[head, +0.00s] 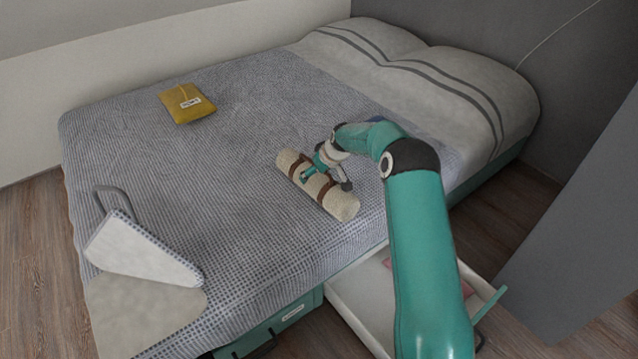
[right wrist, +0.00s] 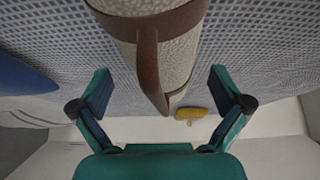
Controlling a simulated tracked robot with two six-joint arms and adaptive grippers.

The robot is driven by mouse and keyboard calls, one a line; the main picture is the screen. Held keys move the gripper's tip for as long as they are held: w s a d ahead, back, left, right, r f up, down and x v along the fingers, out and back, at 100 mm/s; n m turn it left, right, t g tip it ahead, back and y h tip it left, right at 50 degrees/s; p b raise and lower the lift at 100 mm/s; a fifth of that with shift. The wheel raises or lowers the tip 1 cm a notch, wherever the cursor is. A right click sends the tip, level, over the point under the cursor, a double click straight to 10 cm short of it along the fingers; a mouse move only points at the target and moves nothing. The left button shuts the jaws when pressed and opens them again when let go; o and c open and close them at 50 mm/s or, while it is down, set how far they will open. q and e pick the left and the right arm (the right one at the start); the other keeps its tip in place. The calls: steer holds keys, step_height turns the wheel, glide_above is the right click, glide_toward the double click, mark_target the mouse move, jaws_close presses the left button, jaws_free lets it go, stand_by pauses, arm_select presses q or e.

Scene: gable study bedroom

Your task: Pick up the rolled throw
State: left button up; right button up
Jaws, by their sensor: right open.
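The rolled throw (head: 341,203) is a cream roll with brown straps, lying on the bed. In the right wrist view the throw (right wrist: 183,58) shows at the top centre, with a brown strap handle (right wrist: 148,62) along it. My right gripper (head: 326,176) is at the throw, over its middle in the head view. In the right wrist view my right gripper (right wrist: 160,82) has its fingers wide apart, one on each side of the throw's line, with no visible contact. Part of the throw is hidden behind the gripper. My left gripper is not in view.
The bed (head: 200,160) has a grey patterned cover and pillows (head: 450,85) at the back right. A yellow pouch (head: 187,103) lies at the far left, and a grey-white wedge-shaped object (head: 140,250) at the near left. An open drawer (head: 350,305) juts out below the bed.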

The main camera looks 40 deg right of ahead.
mark_target(317, 174)
steer(key=x, duration=0.3)
steer(key=shift+s, duration=0.1)
steer(key=c, duration=1.4)
steer(key=shift+c, duration=1.2)
steer(key=shift+r, duration=0.15)
